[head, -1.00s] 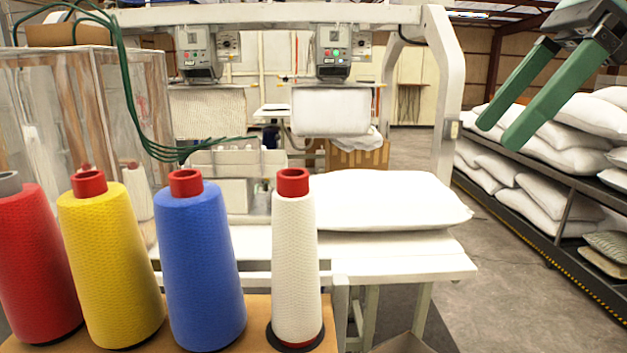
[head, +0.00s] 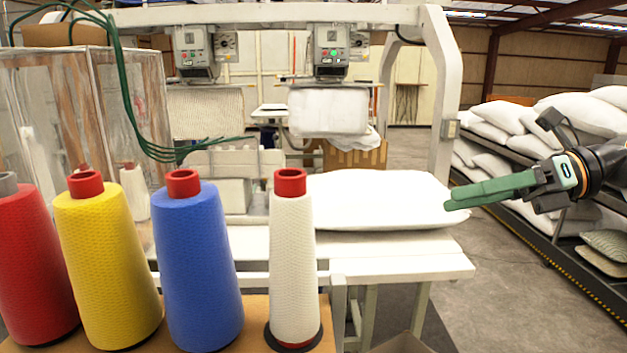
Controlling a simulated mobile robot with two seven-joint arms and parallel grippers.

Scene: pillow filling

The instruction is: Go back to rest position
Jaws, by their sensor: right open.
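My right gripper (head: 447,200) comes in from the right edge, with green fingers pointing left. Its fingertips overlap the right end of a white pillow (head: 380,198) in the picture; I cannot tell whether they touch it. The fingers are seen almost edge-on and hold nothing that I can see. The pillow lies flat on the white machine table (head: 410,266). My left gripper is not in view.
Red (head: 32,265), yellow (head: 108,262), blue (head: 200,265) and white (head: 292,255) thread cones stand in front. The filling machine frame (head: 432,90) rises behind the table. A shelf rack (head: 540,235) with pillows stands right. Floor between them is clear.

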